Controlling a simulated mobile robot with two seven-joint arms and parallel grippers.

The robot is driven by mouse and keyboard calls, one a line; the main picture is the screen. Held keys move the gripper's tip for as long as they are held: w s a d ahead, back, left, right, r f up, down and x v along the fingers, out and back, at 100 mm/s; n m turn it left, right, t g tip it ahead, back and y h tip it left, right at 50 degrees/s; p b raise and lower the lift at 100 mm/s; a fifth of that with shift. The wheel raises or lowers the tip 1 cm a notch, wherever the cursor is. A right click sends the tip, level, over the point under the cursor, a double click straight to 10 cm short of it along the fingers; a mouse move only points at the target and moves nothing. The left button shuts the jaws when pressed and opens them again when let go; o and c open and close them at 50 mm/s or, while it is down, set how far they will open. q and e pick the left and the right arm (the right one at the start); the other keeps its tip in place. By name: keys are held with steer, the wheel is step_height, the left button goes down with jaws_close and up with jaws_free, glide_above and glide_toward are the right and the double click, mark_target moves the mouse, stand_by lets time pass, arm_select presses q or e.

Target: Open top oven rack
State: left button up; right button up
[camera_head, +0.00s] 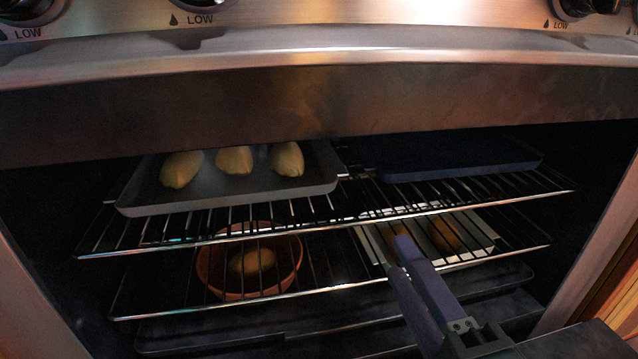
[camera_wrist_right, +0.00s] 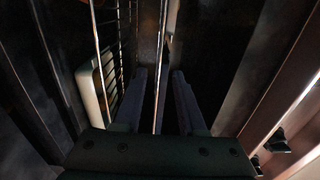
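The oven is open at the front. Its top rack (camera_head: 240,237) is a wire shelf with a bright front bar. My right gripper (camera_head: 399,254) comes in from the lower right, its fingertips below the top rack's front bar in the head view and overlapping the lower rack's front bar. In the right wrist view its fingers (camera_wrist_right: 162,75) are apart, with a thin metal bar (camera_wrist_right: 158,95) running between them. I cannot tell for sure which rack that bar belongs to, or whether it touches a finger. My left gripper is not in view.
A grey tray (camera_head: 230,199) with several pale rolls and a dark blue tray (camera_head: 450,160) sit on the top rack. The lower rack (camera_head: 330,288) holds an orange bowl (camera_head: 210,270) and a light tray (camera_head: 375,245) with brown food. Oven walls close in both sides; control knobs are above.

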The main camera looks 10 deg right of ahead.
mark_target(377, 222)
steer(key=w+b, duration=0.2)
steer(key=w, duration=0.5)
steer(key=shift+w+a, duration=0.1)
steer(key=shift+w, duration=0.05)
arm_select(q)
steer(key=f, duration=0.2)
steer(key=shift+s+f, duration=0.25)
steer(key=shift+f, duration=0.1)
arm_select(e)
steer(key=shift+w, duration=0.45)
steer(key=c, duration=0.6)
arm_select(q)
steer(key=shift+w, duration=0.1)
arm_select(e)
jaws_close()
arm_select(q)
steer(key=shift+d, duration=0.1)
